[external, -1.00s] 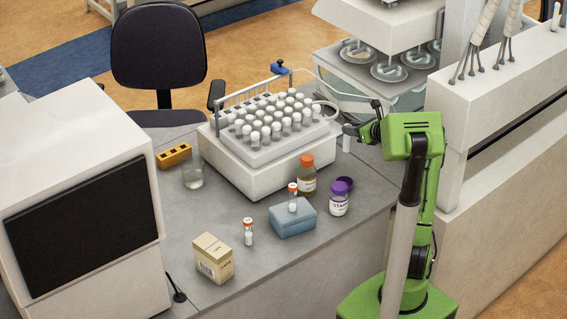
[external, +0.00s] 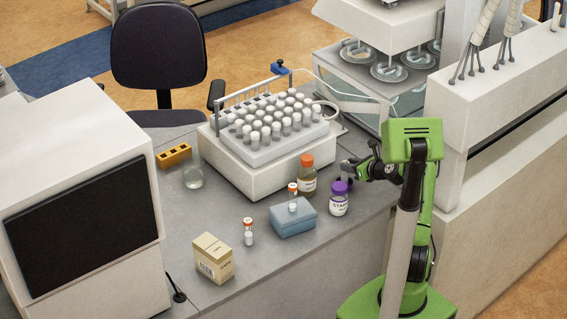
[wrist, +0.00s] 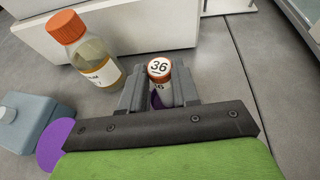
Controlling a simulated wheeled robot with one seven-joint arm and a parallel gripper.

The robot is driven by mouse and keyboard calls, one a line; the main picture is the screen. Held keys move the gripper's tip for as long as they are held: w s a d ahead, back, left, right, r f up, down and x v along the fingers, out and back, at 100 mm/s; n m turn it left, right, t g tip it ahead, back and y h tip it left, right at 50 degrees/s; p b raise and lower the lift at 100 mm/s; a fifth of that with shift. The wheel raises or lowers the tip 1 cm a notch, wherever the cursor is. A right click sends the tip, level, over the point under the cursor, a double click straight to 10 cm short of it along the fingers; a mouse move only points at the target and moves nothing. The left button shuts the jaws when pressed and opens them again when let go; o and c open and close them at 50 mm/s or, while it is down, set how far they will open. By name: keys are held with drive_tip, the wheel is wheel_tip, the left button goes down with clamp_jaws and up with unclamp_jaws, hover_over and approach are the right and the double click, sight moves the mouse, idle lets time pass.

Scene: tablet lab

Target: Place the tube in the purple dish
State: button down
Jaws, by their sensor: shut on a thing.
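My gripper (external: 346,172) is low over the table's right part, just behind the purple-capped stain bottle. In the wrist view my gripper (wrist: 160,84) is shut on a tube (wrist: 159,68) with an orange-and-white cap marked 36. The tube looks upright between the fingers. A sliver of the purple dish (wrist: 154,101) shows below, between the left finger and the tube. The fingers hide most of the dish in both views. I cannot tell whether the tube touches the dish.
The stain bottle (external: 339,199) and an orange-capped amber bottle (external: 307,176) stand close by. A blue block (external: 292,218) holds another tube (external: 293,196). One more tube (external: 248,232) stands near a carton (external: 213,258). A large white rack machine (external: 262,170) is behind.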

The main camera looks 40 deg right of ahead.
drive_tip(key=shift+f, duration=0.1)
drive_tip(key=c, duration=0.8)
unclamp_jaws()
drive_tip(key=shift+s+d+r, duration=0.1)
drive_tip(key=shift+s+r, duration=0.25)
drive_tip(key=a+v, duration=0.1)
drive_tip(key=v, duration=1)
drive_tip(key=s+a+r+n+g+y, duration=0.1)
drive_tip(key=s+a+r+n+g, duration=0.2)
drive_tip(key=a+n, duration=0.6)
drive_tip(key=a+r+n+g+y, duration=0.1)
drive_tip(key=a+r+n+g, duration=0.25)
drive_tip(key=a+n, duration=0.55)
drive_tip(key=s+a+r+n+h, duration=0.1)
drive_tip(key=s+a+r+n, duration=0.1)
drive_tip(key=s+n, duration=0.3)
drive_tip(key=s+a+r+n+g+h, duration=0.1)
drive_tip(key=s+a+r+n, duration=0.1)
drive_tip(key=s+n, duration=0.4)
drive_tip(key=s+a+r+n+h, duration=0.1)
drive_tip(key=s+a+r+n, duration=0.1)
drive_tip(key=s+n, duration=0.4)
drive_tip(key=shift+s+a, duration=0.2)
drive_tip(key=shift+s, duration=0.5)
drive_tip(key=shift+s+a, duration=0.2)
drive_tip(key=shift+s, duration=0.55)
drive_tip(key=shift+s+a, duration=0.2)
drive_tip(key=shift+s, duration=0.5)
